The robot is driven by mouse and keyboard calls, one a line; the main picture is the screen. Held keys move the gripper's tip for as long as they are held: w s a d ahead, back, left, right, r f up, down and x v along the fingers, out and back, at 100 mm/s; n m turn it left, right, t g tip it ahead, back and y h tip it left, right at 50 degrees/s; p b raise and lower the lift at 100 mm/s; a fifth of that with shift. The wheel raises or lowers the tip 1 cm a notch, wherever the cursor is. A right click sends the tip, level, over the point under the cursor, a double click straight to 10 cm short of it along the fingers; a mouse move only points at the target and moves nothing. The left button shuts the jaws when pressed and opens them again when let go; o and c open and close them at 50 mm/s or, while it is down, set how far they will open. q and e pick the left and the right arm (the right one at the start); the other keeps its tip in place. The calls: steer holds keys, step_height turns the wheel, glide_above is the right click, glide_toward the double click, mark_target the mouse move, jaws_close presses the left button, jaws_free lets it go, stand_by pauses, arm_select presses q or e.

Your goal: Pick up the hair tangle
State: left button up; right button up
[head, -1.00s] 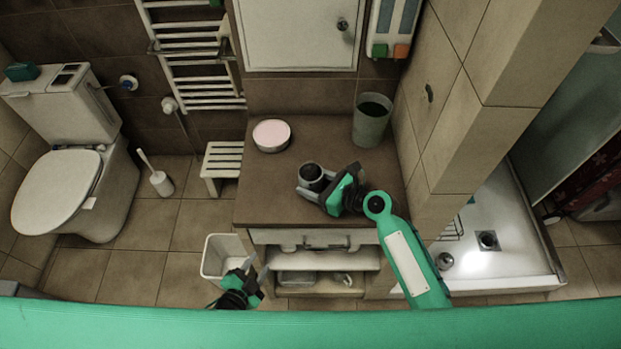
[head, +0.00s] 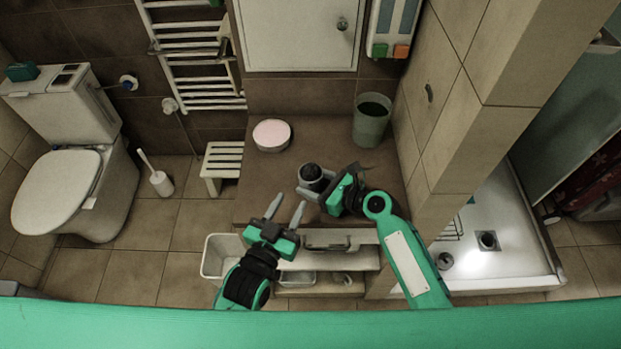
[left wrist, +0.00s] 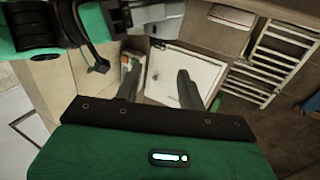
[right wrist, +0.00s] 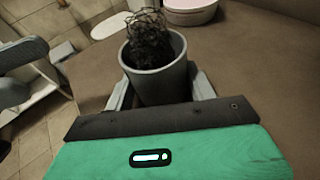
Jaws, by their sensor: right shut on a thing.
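The hair tangle (right wrist: 150,42) is a dark wiry clump in a grey cup (right wrist: 158,80), poking above its rim in the right wrist view. In the head view the cup's dark mouth (head: 311,172) shows over the counter. My right gripper (head: 312,188) is shut on the cup, one finger on each side. My left gripper (head: 287,209) is open and empty at the counter's front edge, just left of and in front of the cup. In the left wrist view its fingers (left wrist: 158,85) are spread with nothing between them.
On the counter (head: 290,135) stand a round pink-topped container (head: 271,134) at the back left and a grey-green tumbler (head: 371,122) at the back right. A white bin (head: 215,258) stands on the floor at left. A tiled pillar (head: 450,130) bounds the right.

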mark_target(309, 172)
arm_select(q)
steer(key=x, duration=0.4)
steer(key=shift+w+d, duration=0.15)
steer(key=shift+w, duration=0.2)
steer(key=shift+f+x, duration=0.2)
steer(key=shift+x, duration=1.15)
steer(key=shift+f+x, duration=0.15)
steer(key=shift+x, duration=1.2)
steer(key=shift+d, duration=0.1)
jaws_close()
